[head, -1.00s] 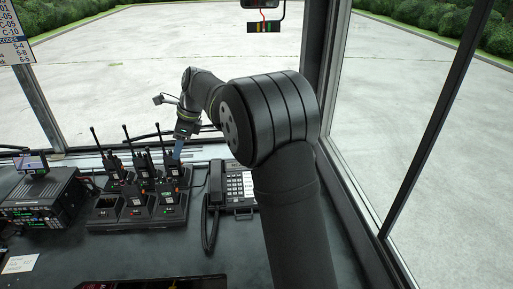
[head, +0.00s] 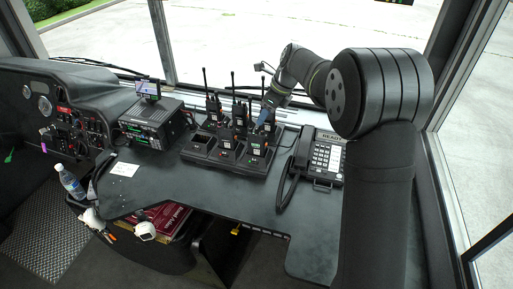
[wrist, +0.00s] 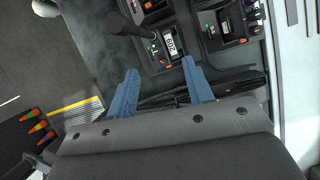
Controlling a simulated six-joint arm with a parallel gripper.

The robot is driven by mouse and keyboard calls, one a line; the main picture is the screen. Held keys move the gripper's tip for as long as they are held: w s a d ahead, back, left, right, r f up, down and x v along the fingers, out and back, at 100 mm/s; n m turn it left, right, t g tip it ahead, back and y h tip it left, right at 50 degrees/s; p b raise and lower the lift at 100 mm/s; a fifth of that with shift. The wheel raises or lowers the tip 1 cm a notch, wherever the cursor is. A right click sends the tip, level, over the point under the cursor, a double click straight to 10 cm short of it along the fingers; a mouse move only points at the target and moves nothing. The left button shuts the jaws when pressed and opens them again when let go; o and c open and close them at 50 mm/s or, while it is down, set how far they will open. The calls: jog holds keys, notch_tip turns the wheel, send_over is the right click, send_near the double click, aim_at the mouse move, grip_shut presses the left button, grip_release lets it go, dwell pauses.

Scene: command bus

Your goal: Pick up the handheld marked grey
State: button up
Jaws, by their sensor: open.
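Several black handhelds with upright antennas stand in a charger (head: 190,152) on the desk. One is at its back left (head: 213,108), one at its back middle (head: 240,113) and one at its front right (head: 257,141). I cannot read which is marked grey. My gripper (head: 263,118), with blue fingers, is above the right end of the charger, close to the front-right handheld. In the wrist view my gripper (wrist: 162,88) is open with nothing between its fingers. Beyond them is a dark device with a small lit label (wrist: 172,43); a dark rod beside it looks like an antenna.
A black desk phone (head: 322,158) with its handset stands right of the charger. A radio console (head: 150,122) with a small screen stands left. A bottle (head: 71,182) is at the far left. The desk front (head: 225,190) is clear. The windshield is behind.

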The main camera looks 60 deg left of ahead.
send_over(256, 144)
jog(key=w, duration=0.1)
jog(key=f, duration=0.7)
jog(key=shift+a, duration=0.2)
jog(key=shift+c, duration=0.2)
jog(key=shift+r, duration=0.1)
grip_shut()
